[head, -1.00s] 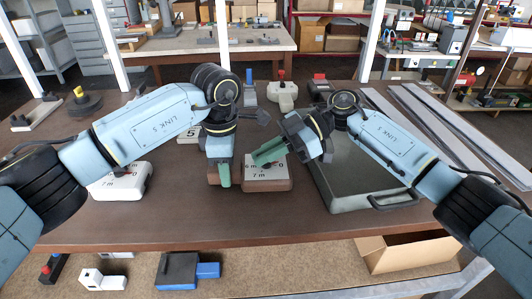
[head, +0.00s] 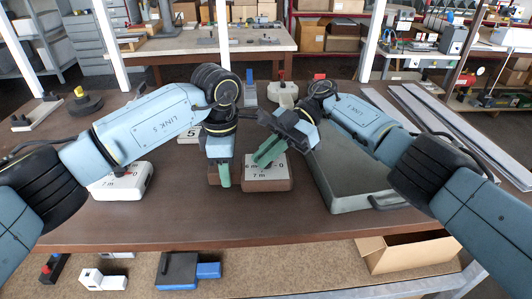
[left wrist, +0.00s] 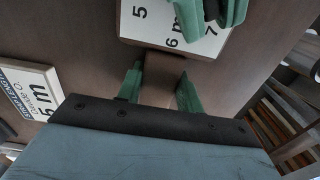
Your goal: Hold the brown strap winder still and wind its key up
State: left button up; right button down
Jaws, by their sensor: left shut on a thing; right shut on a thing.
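The brown strap winder (head: 268,184) sits on the table, a brown block with a white numbered face on top. My left gripper (head: 222,180) is shut on a brown part at the winder's left side; in the left wrist view, its green fingers (left wrist: 160,92) stand either side of that brown part (left wrist: 160,75). My right gripper (head: 266,153) is tilted over the white face, with its green fingers shut at the key's place. The key itself is hidden by those fingers. The right fingers also show at the top of the left wrist view (left wrist: 222,10).
A white winder (head: 122,184) stands to the left, and another white unit with a red knob (head: 283,93) stands behind. A grey case (head: 350,175) lies close on the right, under my right arm. Long metal profiles (head: 450,130) lie beyond it. The front table strip is clear.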

dwell(0.3)
jog(key=c, duration=1.5)
grip_release()
jog(key=shift+f+m+t+y, duration=0.1)
jog(key=shift+m+t+y, duration=0.3)
jog(key=shift+m+t, duration=0.2)
